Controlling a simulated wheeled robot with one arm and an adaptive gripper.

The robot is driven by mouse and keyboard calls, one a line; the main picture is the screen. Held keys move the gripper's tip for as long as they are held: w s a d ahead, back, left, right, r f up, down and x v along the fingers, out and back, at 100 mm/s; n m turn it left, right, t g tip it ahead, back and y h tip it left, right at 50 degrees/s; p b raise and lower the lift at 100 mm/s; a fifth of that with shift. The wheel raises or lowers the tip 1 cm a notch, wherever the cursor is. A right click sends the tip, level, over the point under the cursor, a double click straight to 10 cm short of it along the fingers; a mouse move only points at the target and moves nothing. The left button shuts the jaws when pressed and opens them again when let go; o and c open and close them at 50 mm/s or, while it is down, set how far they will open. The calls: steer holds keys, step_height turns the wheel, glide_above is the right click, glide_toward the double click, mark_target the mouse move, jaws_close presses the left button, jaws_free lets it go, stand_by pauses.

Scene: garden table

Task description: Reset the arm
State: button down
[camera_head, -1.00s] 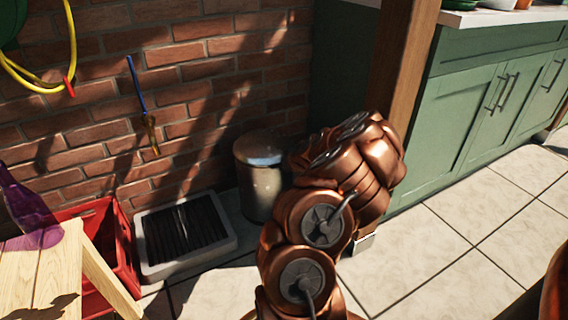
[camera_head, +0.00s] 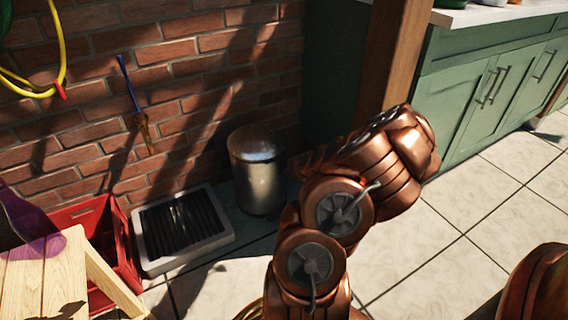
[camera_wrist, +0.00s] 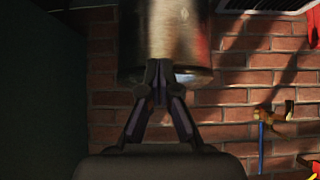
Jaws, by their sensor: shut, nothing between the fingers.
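My gripper (camera_wrist: 158,84) shows in the wrist view with its dark fingertips together and nothing between them. A metal bin (camera_wrist: 165,30) fills the space beyond the fingertips in that view; I cannot tell the exact gap. In the head view my copper-coloured arm is bent in the lower middle, its upper part leaning right. My gripper is hidden behind the arm there. The same bin (camera_head: 257,175) stands against the wall, left of the arm.
A wooden table (camera_head: 62,278) with a purple bottle (camera_head: 30,228) is at lower left. A red crate (camera_head: 122,247) and a grey tray with a dark grate (camera_head: 225,238) stand by the brick wall. Green cabinets (camera_head: 455,115) and a wooden post (camera_head: 393,50) are right. Tiled floor is clear at right.

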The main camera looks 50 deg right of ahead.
steer(key=shift+s+a+f, duration=0.25)
steer(key=shift+s+a, duration=0.15)
steer(key=shift+s, duration=0.35)
steer(key=w+a+r+n+g+y+p, duration=0.25)
steer(key=a+r+p, duration=0.75)
steer(key=a+r, duration=0.55)
steer(key=w+a+r+n+g+y+p, duration=0.1)
steer(key=a+r+n+g+y+p, duration=0.15)
steer(key=a+r+p, duration=1.05)
steer(key=s+a+r+g+p, duration=0.1)
steer(key=s+a+r+p, duration=0.4)
steer(key=s+r, duration=0.3)
steer(key=s+a+r+g+p, duration=0.2)
steer(key=s+a+r+p, duration=0.4)
steer(key=r, duration=0.8)
steer(key=s+a+r+g+h+p, duration=0.1)
steer(key=s+a+r+p, duration=0.4)
steer(key=s+r, duration=0.5)
steer(key=shift+a+r+g+p, duration=0.25)
steer(key=shift+r+g+p, duration=0.35)
steer(key=shift+r+p, duration=0.25)
